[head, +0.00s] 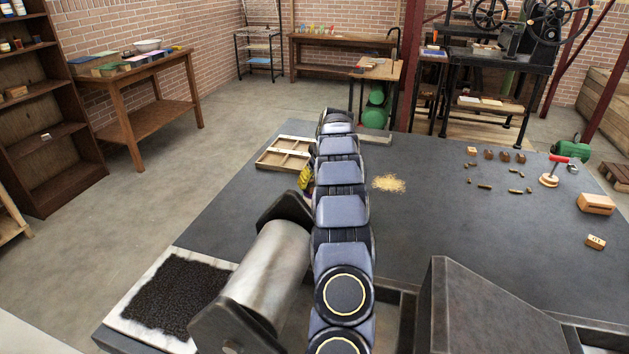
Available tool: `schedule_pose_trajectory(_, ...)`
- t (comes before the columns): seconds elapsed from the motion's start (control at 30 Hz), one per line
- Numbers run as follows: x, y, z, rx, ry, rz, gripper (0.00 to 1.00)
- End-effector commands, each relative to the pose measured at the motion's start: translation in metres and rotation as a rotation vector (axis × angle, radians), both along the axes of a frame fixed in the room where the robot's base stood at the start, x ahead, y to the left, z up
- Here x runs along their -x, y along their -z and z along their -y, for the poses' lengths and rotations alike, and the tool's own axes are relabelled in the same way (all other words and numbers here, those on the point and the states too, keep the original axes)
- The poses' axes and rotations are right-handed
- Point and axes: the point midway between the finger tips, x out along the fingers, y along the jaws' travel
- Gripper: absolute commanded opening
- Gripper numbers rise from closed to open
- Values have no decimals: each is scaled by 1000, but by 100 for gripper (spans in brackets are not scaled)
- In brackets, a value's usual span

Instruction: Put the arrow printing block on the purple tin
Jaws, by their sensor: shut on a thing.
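My arm runs up the middle of the head view and covers what lies behind it. My gripper is hidden behind the arm, so its fingers and anything in them do not show. A small yellow, dark and purplish thing (306,181) peeks out at the left edge of my arm. It is mostly covered, and I cannot tell whether it is the purple tin. I cannot make out the arrow printing block. A small light wooden block (595,241) with a dark mark on its face lies at the right of the table; the mark is too small to read.
A wooden divided tray (284,154) lies on the dark table (430,220), left of my arm. A roller (262,275) and a black granular bed (178,293) are at near left. Small blocks, a red-handled tool (551,172) and a larger wooden block (597,203) stand at right.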

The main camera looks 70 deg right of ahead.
Motion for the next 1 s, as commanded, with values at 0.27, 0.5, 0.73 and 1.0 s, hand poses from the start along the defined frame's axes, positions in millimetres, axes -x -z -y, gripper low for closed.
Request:
schedule_pose_trajectory(0.27, 0, 3, 0, -1, 0, 0, 80)
schedule_pose_trajectory(0.5, 0, 2, 0, -1, 0, -1, 80)
schedule_pose_trajectory(0.73, 5, -20, -6, -1, 0, -1, 80)
schedule_pose_trajectory(1.0, 21, -77, -22, 5, 0, 2, 80)
